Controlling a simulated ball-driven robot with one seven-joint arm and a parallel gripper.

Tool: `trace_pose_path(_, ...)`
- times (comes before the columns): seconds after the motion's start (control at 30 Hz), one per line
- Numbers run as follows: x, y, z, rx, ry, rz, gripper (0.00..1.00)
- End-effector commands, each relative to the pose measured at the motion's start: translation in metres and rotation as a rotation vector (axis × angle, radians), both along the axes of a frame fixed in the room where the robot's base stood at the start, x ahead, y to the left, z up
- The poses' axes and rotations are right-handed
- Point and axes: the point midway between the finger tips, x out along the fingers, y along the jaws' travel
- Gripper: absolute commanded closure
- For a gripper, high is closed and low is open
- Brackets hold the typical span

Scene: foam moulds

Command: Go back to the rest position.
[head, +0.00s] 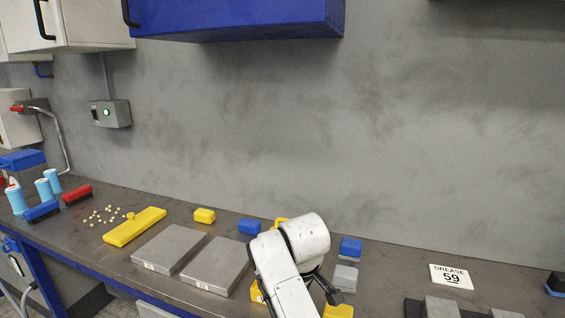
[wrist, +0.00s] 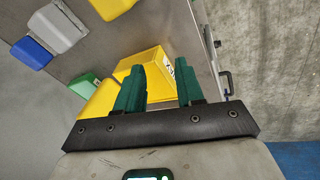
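My gripper (wrist: 163,88) is open in the wrist view, its two green fingers apart with nothing held between them. A yellow box (wrist: 150,57) with a dark-lettered label lies beyond the fingers, partly hidden by the left one. In the head view my white arm reaches over the front of the bench (head: 380,275), and the dark gripper (head: 331,288) hangs low at its end. The arm hides part of the bench and a yellow piece behind it.
Grey slabs (head: 169,247), a yellow mould (head: 134,226), and small yellow (head: 204,215) and blue (head: 350,247) blocks lie on the bench. A blue cabinet (head: 240,18) hangs above; the wall between is clear.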

Motion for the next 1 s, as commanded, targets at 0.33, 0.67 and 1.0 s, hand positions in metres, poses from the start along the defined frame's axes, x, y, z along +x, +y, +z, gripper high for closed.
trace_pose_path(0.33,-0.093,-0.085,-0.093,0.145,-0.026,-0.287,0.63)
trace_pose_path(0.67,-0.211,-0.165,-0.127,0.252,-0.073,-0.589,0.63)
trace_pose_path(1.0,-0.312,-0.216,-0.117,0.308,-0.127,-0.819,0.63)
